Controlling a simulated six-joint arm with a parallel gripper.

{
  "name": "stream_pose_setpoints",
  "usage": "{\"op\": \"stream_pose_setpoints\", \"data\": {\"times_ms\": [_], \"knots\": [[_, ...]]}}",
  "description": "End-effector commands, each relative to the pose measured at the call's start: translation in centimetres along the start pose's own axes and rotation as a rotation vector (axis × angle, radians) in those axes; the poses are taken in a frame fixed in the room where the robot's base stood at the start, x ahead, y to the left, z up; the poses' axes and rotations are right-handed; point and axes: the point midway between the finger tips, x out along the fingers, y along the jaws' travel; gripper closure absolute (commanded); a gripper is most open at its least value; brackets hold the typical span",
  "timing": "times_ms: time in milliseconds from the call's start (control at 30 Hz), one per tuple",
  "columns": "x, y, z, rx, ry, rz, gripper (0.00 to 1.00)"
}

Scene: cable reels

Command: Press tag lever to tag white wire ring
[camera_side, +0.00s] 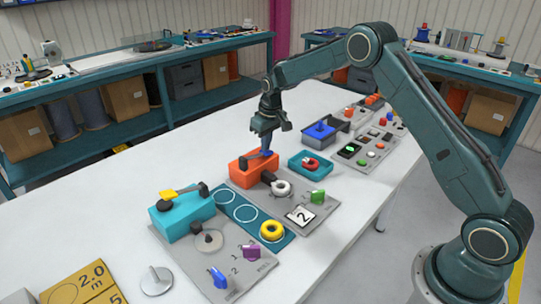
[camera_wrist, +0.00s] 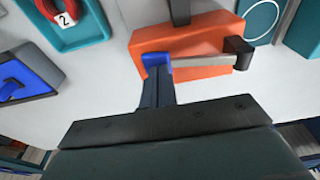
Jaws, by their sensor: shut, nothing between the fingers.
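The orange tagging device (camera_side: 246,170) stands on a grey panel. Its lever ends in a blue pad (camera_wrist: 152,62), with a dark pivot (camera_wrist: 238,47) at the other end. My gripper (camera_side: 267,146) is shut and empty, pointing down at the blue pad. In the wrist view its fingertips (camera_wrist: 159,72) overlap the pad; I cannot tell whether they press it. The white wire ring (camera_side: 283,188) lies at the device's dark nozzle (camera_side: 268,177), and no tag is visible on it. The ring is out of the wrist view.
A red ring (camera_side: 311,163) with a white "2" tag sits in a teal tray (camera_side: 296,167). A white "2" card (camera_side: 300,215) and green switch (camera_side: 318,197) are on the panel. A yellow ring (camera_side: 271,230) and teal device (camera_side: 182,220) stand nearer the camera.

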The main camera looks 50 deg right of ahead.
Motion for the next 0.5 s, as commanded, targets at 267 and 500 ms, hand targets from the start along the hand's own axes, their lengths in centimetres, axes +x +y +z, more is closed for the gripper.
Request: {"op": "stream_pose_setpoints", "data": {"times_ms": [267,500], "knots": [[-1.3,0.0,-0.2,0.001,0.001,0.0,1.0],[-4.6,0.0,-0.7,0.001,0.002,0.001,1.0]]}}
